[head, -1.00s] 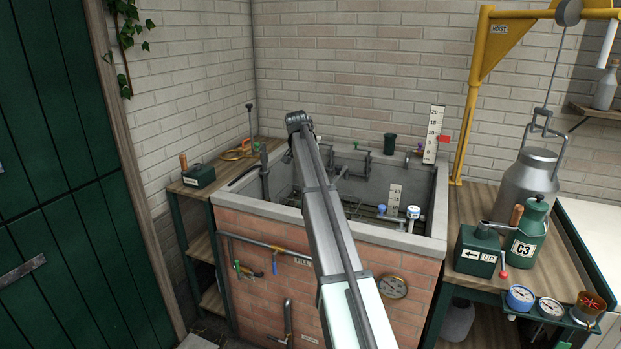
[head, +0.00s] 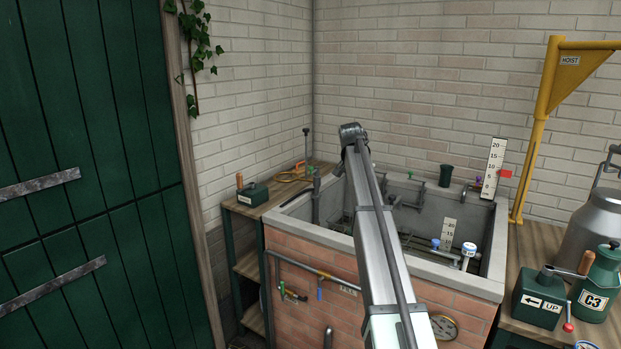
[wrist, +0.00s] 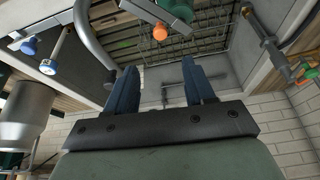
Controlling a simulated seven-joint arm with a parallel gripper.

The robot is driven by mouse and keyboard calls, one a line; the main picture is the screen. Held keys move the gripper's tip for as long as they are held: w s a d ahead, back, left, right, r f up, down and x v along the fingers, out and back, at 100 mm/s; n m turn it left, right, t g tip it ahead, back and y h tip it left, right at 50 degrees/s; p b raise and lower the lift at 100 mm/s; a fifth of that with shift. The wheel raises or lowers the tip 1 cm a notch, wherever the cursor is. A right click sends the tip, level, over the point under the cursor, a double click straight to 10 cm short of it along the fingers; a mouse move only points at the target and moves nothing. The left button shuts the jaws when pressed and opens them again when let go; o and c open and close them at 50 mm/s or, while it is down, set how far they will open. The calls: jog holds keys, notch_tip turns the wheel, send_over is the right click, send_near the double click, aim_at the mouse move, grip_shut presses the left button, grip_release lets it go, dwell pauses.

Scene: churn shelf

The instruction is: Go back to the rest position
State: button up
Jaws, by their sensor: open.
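My gripper (wrist: 165,92) shows in the wrist view with its two blue fingers apart and nothing between them. In the head view my arm reaches up over the front wall of the brick tank (head: 345,268), and its end hides the fingers there. Beyond the fingers, the wrist view shows the tank's inside with a metal grid (wrist: 200,42), pipes and an orange knob (wrist: 160,32). I cannot tell the exact distance from the fingers to these.
Left of the tank stands a wooden shelf (head: 262,203) with a green box (head: 253,194). A green door (head: 95,180) fills the left. On the right are a green lever box (head: 540,296), a green C3 canister (head: 599,285), a metal churn (head: 597,228) and a yellow hoist post (head: 532,150).

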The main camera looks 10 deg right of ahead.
jog(key=s+a+f+n+g+y, duration=0.15)
jog(key=s+a+f, duration=0.5)
jog(key=f, duration=0.65)
jog(key=s+a+f+n, duration=0.3)
jog(key=s+a+f, duration=0.1)
jog(key=s+f, duration=0.7)
jog(key=s+a+f+n+g+y, duration=0.15)
jog(key=s+a+f, duration=0.5)
jog(key=f, duration=0.75)
jog(key=s+a+f+n+g, duration=0.1)
jog(key=s+f+g, duration=0.1)
jog(key=s+f, duration=0.8)
jog(key=s+a+f+n+g, duration=0.1)
jog(key=s+f, duration=0.9)
jog(key=s, duration=1.1)
jog(key=s+a+f+n+g, duration=0.1)
jog(key=s+a+f+g, duration=0.1)
jog(key=s+f, duration=0.8)
jog(key=s+g, duration=0.1)
jog(key=s, duration=0.4)
jog(key=shift+s+a+n+g, duration=0.25)
jog(key=shift+a+n+g, duration=0.1)
jog(key=shift+n+g, duration=0.05)
